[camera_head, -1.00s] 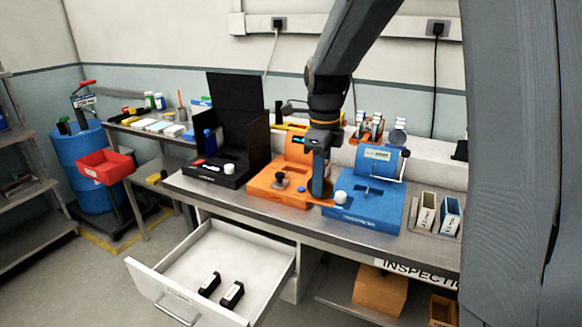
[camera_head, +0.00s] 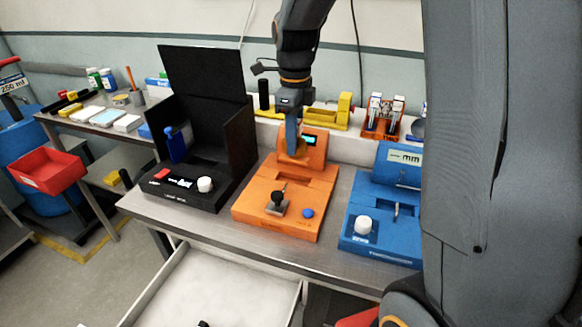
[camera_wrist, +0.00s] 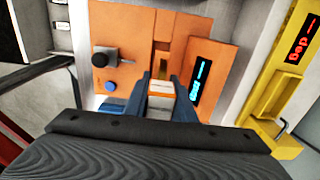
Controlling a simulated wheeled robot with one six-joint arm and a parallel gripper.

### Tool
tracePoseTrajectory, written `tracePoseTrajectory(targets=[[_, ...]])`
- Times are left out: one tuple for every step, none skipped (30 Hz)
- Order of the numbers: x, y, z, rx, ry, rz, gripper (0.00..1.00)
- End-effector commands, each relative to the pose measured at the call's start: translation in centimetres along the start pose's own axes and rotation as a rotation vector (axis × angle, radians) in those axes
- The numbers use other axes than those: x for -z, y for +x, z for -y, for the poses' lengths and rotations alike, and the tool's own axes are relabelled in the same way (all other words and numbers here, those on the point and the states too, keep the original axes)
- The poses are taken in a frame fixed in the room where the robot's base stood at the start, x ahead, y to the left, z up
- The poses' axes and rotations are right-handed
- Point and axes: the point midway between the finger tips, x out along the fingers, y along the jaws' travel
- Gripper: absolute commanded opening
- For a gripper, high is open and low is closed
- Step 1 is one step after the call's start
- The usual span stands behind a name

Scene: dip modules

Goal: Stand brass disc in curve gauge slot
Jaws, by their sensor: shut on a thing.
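An orange gauge (camera_head: 255,198) with a tilted display panel stands mid-bench; I take it as the curve gauge, though no name is legible. It also shows in the wrist view (camera_wrist: 126,48), with a narrow slot (camera_wrist: 162,66) just beyond my fingertips. My gripper (camera_head: 292,150) is above the back of this gauge, in front of its display. In the wrist view my gripper (camera_wrist: 160,88) is shut on a small piece, seen end-on with pale and orange bands. In the head view a brass-coloured patch of the disc (camera_head: 300,148) shows at the fingers. Its lower edge and any contact are unclear.
A black instrument with a raised lid (camera_head: 200,85) stands left, a blue gauge (camera_head: 385,215) right. A yellow device (camera_head: 335,115) is behind, also in the wrist view (camera_wrist: 270,95). A knob (camera_head: 278,198) and blue button (camera_head: 307,213) rise from the orange gauge. A drawer (camera_head: 215,290) hangs open in front.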

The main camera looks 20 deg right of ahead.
Motion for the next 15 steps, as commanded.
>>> tracePoseTrajectory(targets=[[0.1, 0.9, -0.2, -0.004, -0.001, -0.003, 0.0], [0.0, 1.4, -0.2, -0.004, -0.002, -0.003, 0.0], [0.0, 2.1, -0.2, -0.004, -0.002, -0.003, 0.0], [0.0, 2.5, -0.2, -0.003, -0.003, -0.003, 0.0], [0.0, 2.9, -0.2, -0.002, -0.003, -0.002, 0.0], [0.0, 3.3, -0.2, -0.003, -0.003, -0.002, 0.0], [-0.1, 3.6, -0.2, -0.002, -0.003, -0.002, 0.0], [-0.1, 3.7, -0.1, -0.001, -0.003, -0.001, 0.0], [-0.1, 4.0, -0.1, -0.001, -0.002, 0.0, 0.0], [0.0, 4.3, -0.1, -0.001, -0.002, -0.001, 0.0], [0.0, 4.7, -0.1, -0.003, -0.002, -0.002, 0.0], [0.0, 5.3, -0.1, -0.003, -0.001, -0.002, 0.0], [0.1, 5.7, -0.1, -0.003, -0.001, -0.002, 0.0], [0.1, 6.2, -0.1, -0.003, -0.001, -0.002, 0.0], [0.1, 6.7, -0.1, -0.002, 0.0, -0.002, 0.0]])
